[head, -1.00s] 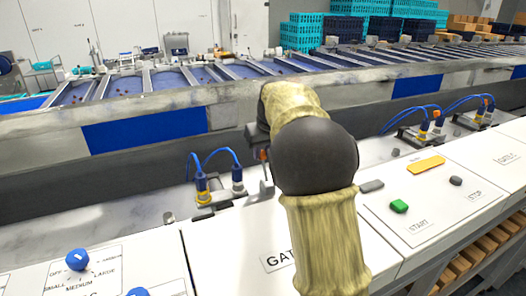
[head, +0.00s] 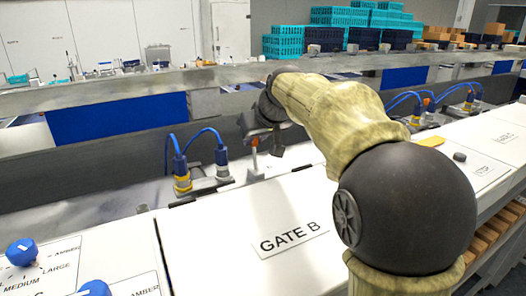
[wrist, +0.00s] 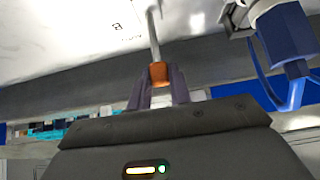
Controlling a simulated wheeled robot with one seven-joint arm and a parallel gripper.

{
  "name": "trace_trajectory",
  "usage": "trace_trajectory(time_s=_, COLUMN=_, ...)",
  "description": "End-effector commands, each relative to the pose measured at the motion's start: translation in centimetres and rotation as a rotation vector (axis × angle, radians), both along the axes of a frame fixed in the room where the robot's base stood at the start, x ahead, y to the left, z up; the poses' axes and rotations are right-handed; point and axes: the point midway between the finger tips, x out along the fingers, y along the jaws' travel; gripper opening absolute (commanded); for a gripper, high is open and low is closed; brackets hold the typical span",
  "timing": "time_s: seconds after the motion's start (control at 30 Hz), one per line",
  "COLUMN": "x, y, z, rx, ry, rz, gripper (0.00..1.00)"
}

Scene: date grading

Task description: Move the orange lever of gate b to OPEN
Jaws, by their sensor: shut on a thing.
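The orange lever of gate b shows in the wrist view as an orange tip (wrist: 159,74) on a thin grey rod that runs up to a pale surface. My gripper (wrist: 160,84) is shut on this tip, with a dark finger on each side of it. In the head view the gripper (head: 266,140) is at the lever, behind the GATE B panel (head: 205,245). A small orange part of the lever (head: 254,142) shows beside the fingers. I cannot read any OPEN mark, so the lever's setting is unclear.
Blue-cabled fittings (head: 221,163) stand just left of the lever; one shows close by in the wrist view (wrist: 286,42). Blue knobs (head: 22,251) are at the lower left. A dark button (head: 460,157) is on the right panel. A long metal rail (head: 100,100) runs behind.

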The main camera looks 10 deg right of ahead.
Motion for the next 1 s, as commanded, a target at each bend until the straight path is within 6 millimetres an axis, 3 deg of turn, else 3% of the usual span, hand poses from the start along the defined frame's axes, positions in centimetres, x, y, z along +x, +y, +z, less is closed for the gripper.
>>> trace_trajectory(time_s=0.4, x=-1.3, y=-0.3, z=-0.2, rx=0.049, ry=-0.138, rz=0.004, gripper=0.00)
trace_trajectory(time_s=1.0, x=-1.6, y=-0.4, z=0.1, rx=0.059, ry=-0.163, rz=0.003, gripper=0.00)
